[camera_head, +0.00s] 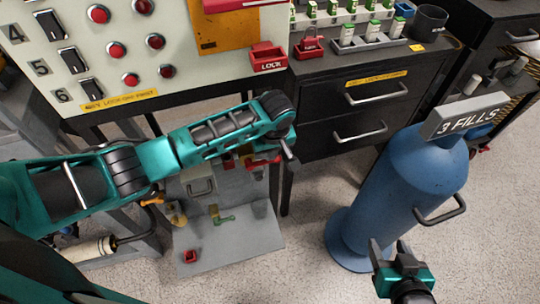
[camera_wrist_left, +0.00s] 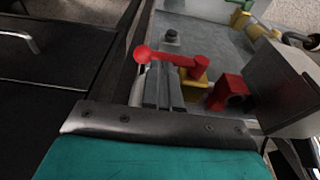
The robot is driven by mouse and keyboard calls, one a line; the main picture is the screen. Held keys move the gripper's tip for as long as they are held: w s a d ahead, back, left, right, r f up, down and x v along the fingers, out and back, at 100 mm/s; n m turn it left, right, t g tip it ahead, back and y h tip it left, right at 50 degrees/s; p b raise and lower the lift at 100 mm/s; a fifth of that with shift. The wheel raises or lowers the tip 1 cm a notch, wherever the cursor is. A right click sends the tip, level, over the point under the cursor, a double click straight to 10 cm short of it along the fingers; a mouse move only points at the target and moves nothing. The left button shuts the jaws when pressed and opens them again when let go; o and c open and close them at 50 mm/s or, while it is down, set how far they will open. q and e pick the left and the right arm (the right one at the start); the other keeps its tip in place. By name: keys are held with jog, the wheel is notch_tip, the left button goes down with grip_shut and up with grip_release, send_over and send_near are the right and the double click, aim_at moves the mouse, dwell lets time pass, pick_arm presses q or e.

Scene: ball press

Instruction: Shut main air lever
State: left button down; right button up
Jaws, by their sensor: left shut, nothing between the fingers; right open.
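A red lever (camera_wrist_left: 176,58) with a ball end sits on a yellow valve body (camera_wrist_left: 195,87) in the left wrist view. It is likely the main air lever, but I see no label. Red parts (camera_head: 262,160) show just below my left wrist in the head view, mostly covered by my arm. My left gripper (camera_wrist_left: 163,85) is shut and empty. Its fingertips are right beside the lever's arm, near the ball end; I cannot tell if they touch it. In the head view my left fingers are mostly hidden. My right gripper (camera_head: 390,256) is open and empty, in front of the blue tank.
A grey panel and base plate (camera_head: 235,245) lie below my left arm. A red block (camera_wrist_left: 230,93) and grey box (camera_wrist_left: 285,85) stand right of the lever. A blue tank (camera_head: 400,180), black drawers (camera_head: 360,115) and a switch panel (camera_head: 115,60) surround the area.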

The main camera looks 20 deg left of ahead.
pick_arm(q)
jog(key=shift+w+f, duration=0.2)
jog(key=shift+f, duration=0.6)
pick_arm(e)
jog(key=shift+f, duration=0.2)
